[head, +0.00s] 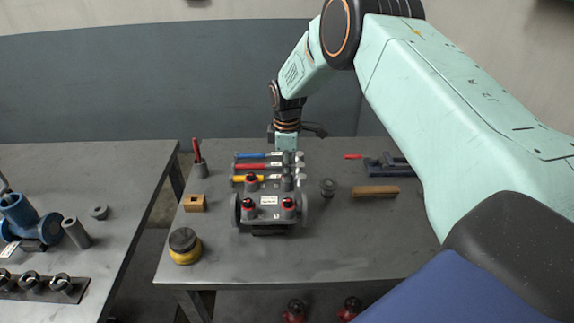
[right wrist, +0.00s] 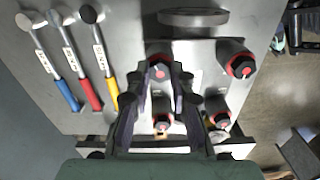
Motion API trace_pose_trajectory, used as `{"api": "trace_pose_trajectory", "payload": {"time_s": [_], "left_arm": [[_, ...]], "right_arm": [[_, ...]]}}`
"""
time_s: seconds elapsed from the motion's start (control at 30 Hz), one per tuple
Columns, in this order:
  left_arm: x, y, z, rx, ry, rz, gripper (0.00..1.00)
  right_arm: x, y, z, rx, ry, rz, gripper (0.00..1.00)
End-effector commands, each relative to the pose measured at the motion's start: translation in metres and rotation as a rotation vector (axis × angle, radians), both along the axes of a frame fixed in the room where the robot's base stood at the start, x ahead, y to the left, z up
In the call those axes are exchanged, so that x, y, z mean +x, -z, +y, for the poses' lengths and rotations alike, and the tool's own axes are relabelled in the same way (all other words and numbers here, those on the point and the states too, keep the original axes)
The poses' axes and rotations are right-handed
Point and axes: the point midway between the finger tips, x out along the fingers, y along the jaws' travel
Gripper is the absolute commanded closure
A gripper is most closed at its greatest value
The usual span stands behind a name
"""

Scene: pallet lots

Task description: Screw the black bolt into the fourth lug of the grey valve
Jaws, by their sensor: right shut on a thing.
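The grey valve (head: 268,214) sits on the middle table, with a flange at each side and a white label on top. Black bolts with red rings stand in its two near lugs (head: 248,204) and in its far left lug (head: 250,179). My right gripper (head: 287,168) points down over the far right lug. In the right wrist view its fingers (right wrist: 162,78) are shut around a black bolt (right wrist: 160,70) with a red ring. The bolt is at that lug; its thread is hidden, so I cannot tell how deep it sits. My left gripper is not in view.
Hammers with blue, red and yellow handles (head: 250,166) lie behind the valve. A wooden block (head: 195,203) and a yellow-black can (head: 184,247) stand left. A dark round part (head: 328,187), a wooden bar (head: 375,192) and a vise (head: 385,165) are right. The table's front right is clear.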

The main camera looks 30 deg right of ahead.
Motion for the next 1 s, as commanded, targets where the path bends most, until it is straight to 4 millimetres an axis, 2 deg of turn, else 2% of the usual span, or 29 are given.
{"api": "trace_pose_trajectory", "payload": {"time_s": [1.0], "left_arm": [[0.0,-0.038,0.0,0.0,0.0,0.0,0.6]], "right_arm": [[0.001,-0.001,0.0,0.001,1.184,-0.002,1.0]]}}
